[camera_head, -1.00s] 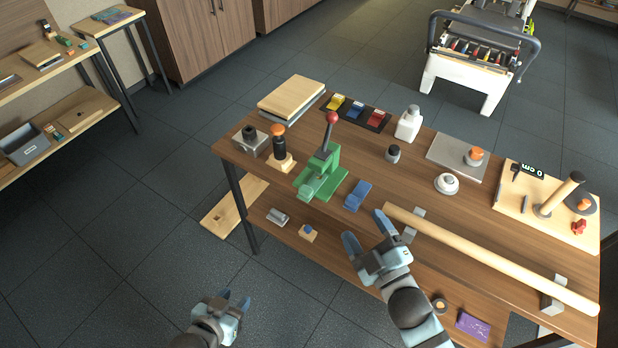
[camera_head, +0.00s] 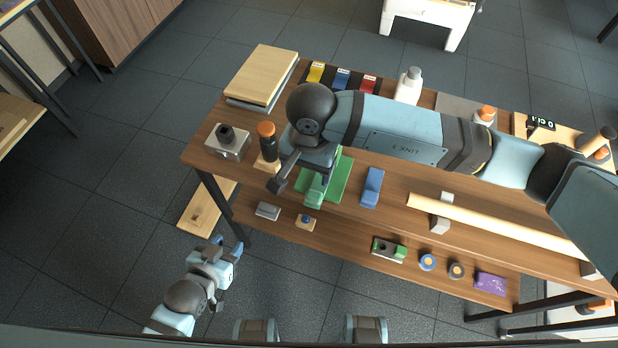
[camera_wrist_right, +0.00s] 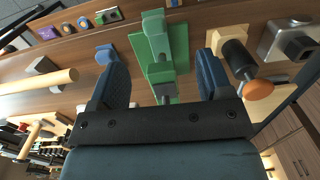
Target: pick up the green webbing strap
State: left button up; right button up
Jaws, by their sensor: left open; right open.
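I cannot clearly make out a green webbing strap. A small green item with a grey and dark middle (camera_head: 388,248) lies on the lower shelf; it also shows in the right wrist view (camera_wrist_right: 108,16), but I cannot tell whether it is the strap. A green press (camera_head: 340,180) stands on the tabletop, partly hidden by my right wrist. My right gripper (camera_wrist_right: 158,62) is open and empty, its fingers apart with the press in view between them; in the head view its fingers are mostly hidden. My left gripper (camera_head: 227,244) is open and empty, left of the lower shelf.
Near the press are an orange-topped dark tool (camera_head: 267,143), a grey metal block (camera_head: 228,142) and a blue block (camera_head: 372,187). A long wooden pole (camera_head: 490,222) rests at the right. A purple item (camera_head: 490,284) and two rings lie on the lower shelf.

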jog(key=p, duration=0.2)
send_over(314, 196)
jog(key=f, duration=0.7)
jog(key=shift+a+f, duration=0.15)
jog(key=shift+a, duration=0.15)
jog(key=shift+f, duration=0.35)
jog(key=f, duration=0.1)
jog(key=f+p, duration=0.1)
jog(key=f, duration=0.2)
jog(key=shift+d+f, duration=0.25)
jog(key=shift+f, duration=0.55)
jog(key=c, duration=1)
